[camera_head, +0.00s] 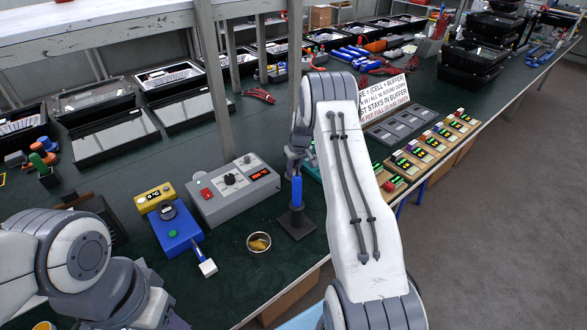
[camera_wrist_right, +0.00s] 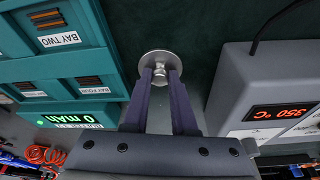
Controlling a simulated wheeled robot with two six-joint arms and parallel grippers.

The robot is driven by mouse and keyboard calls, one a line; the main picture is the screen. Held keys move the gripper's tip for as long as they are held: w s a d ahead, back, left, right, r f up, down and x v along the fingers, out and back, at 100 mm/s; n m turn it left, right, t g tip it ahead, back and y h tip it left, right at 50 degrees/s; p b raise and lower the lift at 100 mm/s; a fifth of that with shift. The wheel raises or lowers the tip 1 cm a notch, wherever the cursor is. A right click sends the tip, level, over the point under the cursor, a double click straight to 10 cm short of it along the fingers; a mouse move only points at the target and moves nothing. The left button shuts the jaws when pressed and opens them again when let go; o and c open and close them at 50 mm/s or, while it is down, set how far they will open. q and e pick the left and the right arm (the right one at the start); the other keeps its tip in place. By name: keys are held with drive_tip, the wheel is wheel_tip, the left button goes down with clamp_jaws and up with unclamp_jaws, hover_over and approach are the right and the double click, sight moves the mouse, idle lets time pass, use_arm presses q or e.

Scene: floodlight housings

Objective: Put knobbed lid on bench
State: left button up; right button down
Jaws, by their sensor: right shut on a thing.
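The knobbed lid is a small round silver disc (camera_wrist_right: 150,58) with a knob. It shows in the right wrist view, at the tips of my right gripper's purple fingers (camera_wrist_right: 160,74). The fingers are shut on its knob. Dark green bench top (camera_wrist_right: 190,25) shows beyond the lid; I cannot tell the gap between them. In the head view my right gripper (camera_head: 296,160) hangs over the bench (camera_head: 215,285), between the grey soldering station and the teal charger; the lid cannot be made out there. My left arm is at the lower left, its gripper out of sight.
The grey soldering station (camera_head: 235,192) and teal charger (camera_wrist_right: 60,70) flank the right gripper. A blue-handled tool on a dark square base (camera_head: 297,225) stands close by. An open round tin (camera_head: 258,243) sits near the front edge.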

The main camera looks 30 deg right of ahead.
drive_tip(key=shift+f, duration=0.2)
drive_tip(key=c, duration=0.7)
unclamp_jaws()
drive_tip(key=shift+r, duration=0.1)
